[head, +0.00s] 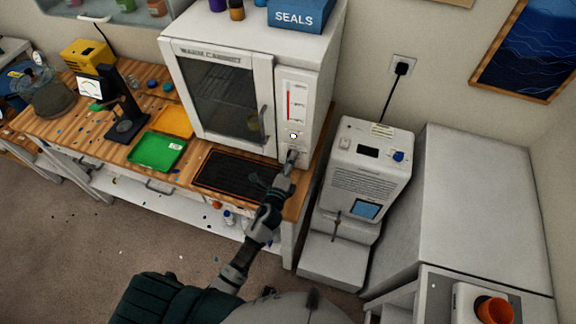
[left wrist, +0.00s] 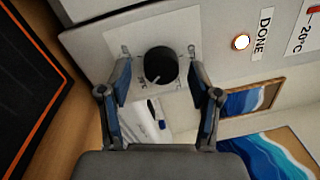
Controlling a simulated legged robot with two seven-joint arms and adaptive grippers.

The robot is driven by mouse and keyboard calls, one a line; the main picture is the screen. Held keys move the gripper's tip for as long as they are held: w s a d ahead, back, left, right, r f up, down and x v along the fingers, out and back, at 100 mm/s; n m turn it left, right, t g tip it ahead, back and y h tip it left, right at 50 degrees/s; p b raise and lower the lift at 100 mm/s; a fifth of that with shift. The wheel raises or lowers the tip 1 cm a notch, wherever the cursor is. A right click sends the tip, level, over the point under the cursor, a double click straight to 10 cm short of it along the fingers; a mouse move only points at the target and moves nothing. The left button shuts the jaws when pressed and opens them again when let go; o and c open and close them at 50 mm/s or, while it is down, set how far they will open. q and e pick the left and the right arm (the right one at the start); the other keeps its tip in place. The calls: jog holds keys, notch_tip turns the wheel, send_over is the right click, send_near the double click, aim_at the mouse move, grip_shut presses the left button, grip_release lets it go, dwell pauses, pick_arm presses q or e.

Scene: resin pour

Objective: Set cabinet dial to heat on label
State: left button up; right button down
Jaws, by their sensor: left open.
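The white warm cabinet (head: 257,55) stands on the wooden bench. The black round dial (left wrist: 160,66) is on a pale plate on its front panel, in the left wrist view. Small marks surround the dial, too small to read; a thin pale line shows near its lower edge. My left gripper (head: 287,171) is at the lower part of the panel and hides most of the dial in the head view. In the left wrist view its open fingers (left wrist: 158,90) stand on either side of the dial, with gaps visible. I cannot make out the heat on label. My right gripper is not in view.
A lit round button (left wrist: 241,41) labelled DONE is near the dial. A red scale (head: 290,104) is above it. The cabinet door handle (head: 265,125) juts out left of the panel. A black mat (head: 236,172) lies in front; a white machine (head: 367,165) stands right.

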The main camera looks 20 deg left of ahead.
pick_arm(q)
jog(key=s, duration=1.1)
jog(key=shift+s+a+f, duration=0.3)
jog(key=shift+s+f, duration=0.05)
jog(key=shift+f, duration=0.05)
